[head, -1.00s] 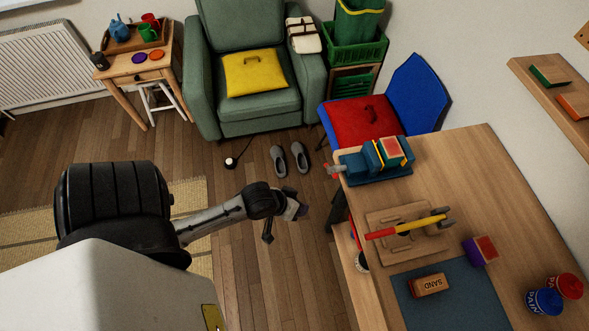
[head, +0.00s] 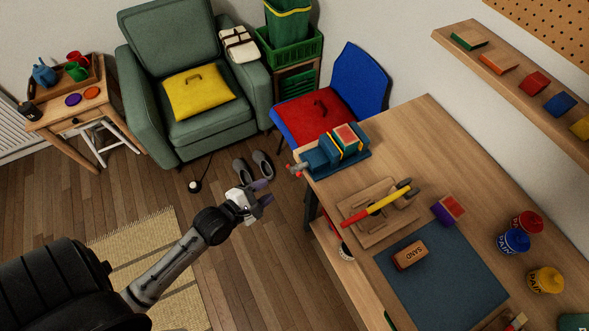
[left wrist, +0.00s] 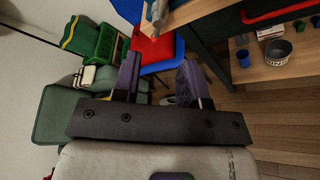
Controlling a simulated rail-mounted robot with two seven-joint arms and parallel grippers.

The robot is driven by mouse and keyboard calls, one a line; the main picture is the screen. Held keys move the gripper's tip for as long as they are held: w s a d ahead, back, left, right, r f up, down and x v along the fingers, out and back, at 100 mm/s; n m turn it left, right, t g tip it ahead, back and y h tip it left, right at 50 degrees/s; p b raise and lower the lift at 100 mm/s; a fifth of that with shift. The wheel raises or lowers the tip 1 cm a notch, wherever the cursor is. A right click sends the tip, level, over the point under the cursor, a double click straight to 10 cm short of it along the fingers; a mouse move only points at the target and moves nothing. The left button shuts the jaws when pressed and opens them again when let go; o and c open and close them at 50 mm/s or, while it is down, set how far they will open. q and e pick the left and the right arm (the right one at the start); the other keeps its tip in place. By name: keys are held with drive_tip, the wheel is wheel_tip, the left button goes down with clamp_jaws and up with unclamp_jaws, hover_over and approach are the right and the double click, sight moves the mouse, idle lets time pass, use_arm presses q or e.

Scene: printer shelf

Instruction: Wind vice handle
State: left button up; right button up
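The blue vice (head: 318,159) sits at the far left corner of the workbench, with a red-topped block (head: 345,136) between its jaws. Its handle (head: 297,168) sticks out past the bench's left edge, with red showing at its end. My left gripper (head: 265,193) is below and left of the handle in the head view, over the floor and apart from it. In the left wrist view its two purple fingers (left wrist: 158,78) are spread with nothing between them. A grey part, probably the vice handle (left wrist: 156,12), shows at the top there. My right gripper is not in view.
A blue chair (head: 362,82) with a red cushion stands just behind the vice.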

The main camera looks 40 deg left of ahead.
sight(292, 172)
use_arm(q)
drive_tip(key=b+x, duration=0.1)
drive_tip(key=x, duration=1)
drive_tip(key=shift+w+b, duration=0.1)
drive_tip(key=shift+b, duration=0.2)
drive_tip(key=shift+x, duration=0.75)
drive_tip(key=c, duration=0.7)
